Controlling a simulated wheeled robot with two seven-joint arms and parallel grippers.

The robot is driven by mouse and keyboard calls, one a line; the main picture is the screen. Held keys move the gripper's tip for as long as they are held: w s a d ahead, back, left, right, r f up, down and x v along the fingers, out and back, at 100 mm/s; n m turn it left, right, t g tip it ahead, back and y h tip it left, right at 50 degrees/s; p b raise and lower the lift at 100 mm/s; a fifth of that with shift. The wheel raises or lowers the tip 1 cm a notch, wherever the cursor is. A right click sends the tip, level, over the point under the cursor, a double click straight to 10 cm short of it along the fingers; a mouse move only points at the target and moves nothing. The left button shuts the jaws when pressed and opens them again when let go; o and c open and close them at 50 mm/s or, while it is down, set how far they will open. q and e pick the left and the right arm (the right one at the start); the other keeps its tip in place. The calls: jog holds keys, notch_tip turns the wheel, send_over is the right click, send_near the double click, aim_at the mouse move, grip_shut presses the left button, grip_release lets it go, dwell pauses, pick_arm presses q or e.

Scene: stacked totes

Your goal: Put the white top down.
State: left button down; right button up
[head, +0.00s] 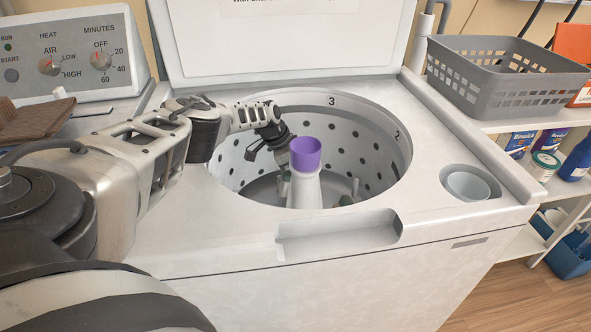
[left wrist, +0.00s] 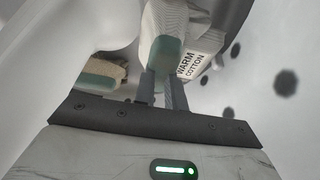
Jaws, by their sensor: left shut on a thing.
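My left gripper (head: 270,143) reaches into the open drum of the washer, beside the purple-capped agitator. A tag reading "WARM COTTON" (left wrist: 198,58) hangs by the fingers. My right gripper is not in view.
The washer's lid (head: 280,45) stands open behind the drum (head: 385,165). The agitator (head: 306,185) rises in the drum's middle. A grey basket (head: 490,85) sits on the shelf at right, and a dryer panel (head: 70,55) is at left. The washer's front deck is clear.

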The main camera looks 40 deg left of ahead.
aim_at(285, 185)
pick_arm(q)
jog(key=shift+f+b, duration=0.5)
jog(key=shift+f, duration=0.05)
jog(key=c, duration=1.5)
grip_release()
jog(key=shift+o, duration=0.2)
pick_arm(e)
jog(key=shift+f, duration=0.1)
pick_arm(q)
jog(key=shift+r, duration=0.1)
jog(key=shift+r+p, duration=0.25)
jog(key=shift+p, duration=0.15)
jog(key=p+v, duration=0.3)
jog(key=v, duration=0.5)
jog(key=shift+p, duration=0.4)
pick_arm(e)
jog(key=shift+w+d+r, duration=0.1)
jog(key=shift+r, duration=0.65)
